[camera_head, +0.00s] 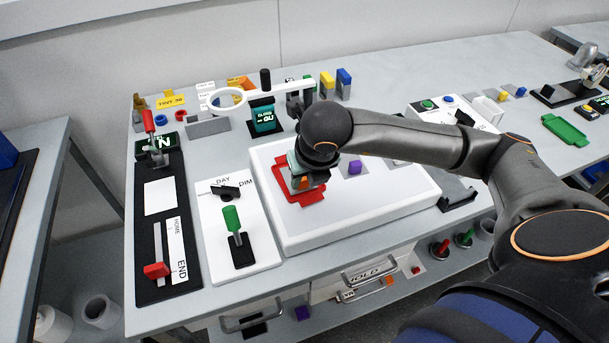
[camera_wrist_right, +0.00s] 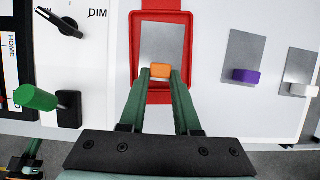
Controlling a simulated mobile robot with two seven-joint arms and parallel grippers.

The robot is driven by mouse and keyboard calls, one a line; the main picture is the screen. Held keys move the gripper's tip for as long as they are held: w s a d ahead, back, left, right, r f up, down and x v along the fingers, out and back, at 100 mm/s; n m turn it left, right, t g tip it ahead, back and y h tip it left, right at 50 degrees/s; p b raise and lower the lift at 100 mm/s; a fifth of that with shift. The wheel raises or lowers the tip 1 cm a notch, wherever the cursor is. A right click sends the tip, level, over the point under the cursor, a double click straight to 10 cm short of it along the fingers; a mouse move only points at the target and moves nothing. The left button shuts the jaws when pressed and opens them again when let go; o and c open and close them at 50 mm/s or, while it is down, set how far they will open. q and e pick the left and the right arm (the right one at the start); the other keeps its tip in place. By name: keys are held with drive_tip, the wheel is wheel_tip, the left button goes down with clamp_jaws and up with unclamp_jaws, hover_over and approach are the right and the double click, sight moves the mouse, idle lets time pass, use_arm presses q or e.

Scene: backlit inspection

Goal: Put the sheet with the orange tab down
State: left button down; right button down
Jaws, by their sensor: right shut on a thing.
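The grey sheet (camera_wrist_right: 175,42) with the orange tab (camera_wrist_right: 161,71) shows in the right wrist view, inside the outline of a red frame (camera_wrist_right: 137,50). The red frame (camera_head: 283,192) is on the left part of a white raised panel (camera_head: 395,205). My right gripper (camera_wrist_right: 161,77) is shut on the orange tab, one green finger on each side. In the head view my right gripper (camera_head: 306,182) is over the red frame and hides most of the sheet. I cannot tell whether the sheet touches the panel.
Grey sheets with a purple tab (camera_wrist_right: 246,76) and a white tab (camera_wrist_right: 300,90) are to the right on the panel. A green-handled lever (camera_head: 233,222) stands left of the panel. A white ring-ended arm (camera_head: 260,93) is behind it. The panel's front right is bare.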

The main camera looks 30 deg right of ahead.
drive_tip(key=c, duration=0.6)
unclamp_jaws()
drive_tip(key=v, duration=1.2)
drive_tip(key=shift+s, duration=0.1)
